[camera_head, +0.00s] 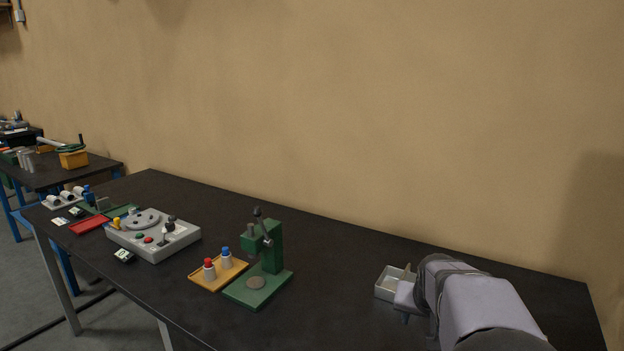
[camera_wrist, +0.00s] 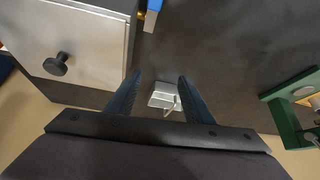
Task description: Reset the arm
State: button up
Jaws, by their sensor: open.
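My gripper (camera_head: 405,303) is at the right of the bench in the head view, close beside a small white open tray (camera_head: 385,292). My forearm and wrist hide part of that area. In the wrist view my gripper (camera_wrist: 160,76) has its two dark fingers spread apart, with nothing held between them. A small pale object (camera_wrist: 160,96) with a thin loop shows beyond and between the fingers; it appears to be the tray, but its contents are unclear.
A green press (camera_head: 268,265) stands left of my gripper, by an orange tray (camera_head: 205,283) with red- and blue-topped pieces. A grey control box (camera_head: 155,245) is further left. The wrist view shows a grey, black-knobbed unit (camera_wrist: 90,45). Bare bench (camera_head: 335,265) lies between press and white tray.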

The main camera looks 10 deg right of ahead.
jog(key=s+a+f+n+g+y+p, duration=0.1)
jog(key=s+a+f+n, duration=0.2)
jog(key=a, duration=0.5)
jog(key=s+a+f+n+g+y+p, duration=0.1)
jog(key=s+a+f, duration=0.1)
jog(key=s+a, duration=0.35)
jog(key=s+a+f+n+g+y+p, duration=0.1)
jog(key=s+a+f+n+g, duration=0.25)
jog(key=s+a, duration=0.8)
notch_tip(320, 180, up, 18)
jog(key=d+p, duration=0.1)
jog(key=p, duration=1.7)
jog(key=shift+w+f, duration=0.2)
jog(key=shift+f, duration=0.05)
jog(key=shift+f, duration=0.1)
notch_tip(320, 180, down, 5)
jog(key=b, duration=0.5)
jog(key=shift+f, duration=0.1)
